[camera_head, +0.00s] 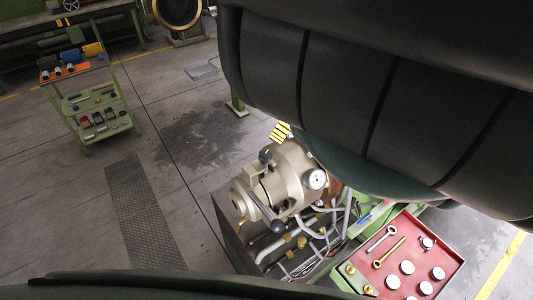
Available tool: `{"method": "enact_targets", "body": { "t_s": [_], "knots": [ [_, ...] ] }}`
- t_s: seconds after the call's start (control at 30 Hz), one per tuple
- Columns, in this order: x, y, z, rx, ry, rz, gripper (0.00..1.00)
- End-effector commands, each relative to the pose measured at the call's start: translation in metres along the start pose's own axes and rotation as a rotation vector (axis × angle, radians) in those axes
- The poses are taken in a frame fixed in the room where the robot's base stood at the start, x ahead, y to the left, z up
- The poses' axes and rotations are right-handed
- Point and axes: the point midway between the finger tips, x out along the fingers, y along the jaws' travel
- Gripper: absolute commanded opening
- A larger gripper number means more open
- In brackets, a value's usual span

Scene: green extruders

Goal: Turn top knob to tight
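A beige cylindrical machine head (283,172) shows in the middle of the head view, with a round white dial (315,179) on its right side. A dark round knob (265,156) sits at its upper part. A second dark knob (278,227) is at the lower end of a lever on its front. I cannot tell from this view whether the upper knob is tight or loose. I cannot make out my gripper in this view.
A large dark ribbed body (370,90) fills the upper right and hides what is behind it. A red tray (452,262) with tools and round parts is at lower right. A green cart (90,100) stands far left; floor between is clear.

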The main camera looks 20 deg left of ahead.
Motion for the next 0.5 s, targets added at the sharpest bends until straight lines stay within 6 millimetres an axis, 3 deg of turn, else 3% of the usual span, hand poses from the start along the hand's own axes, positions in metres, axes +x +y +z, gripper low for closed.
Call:
{"method": "enact_targets", "body": {
  "t_s": [0.5],
  "knots": [
    [0.050, -0.003, -0.001, -0.001, 0.001, -0.007, 0.80]
  ]
}}
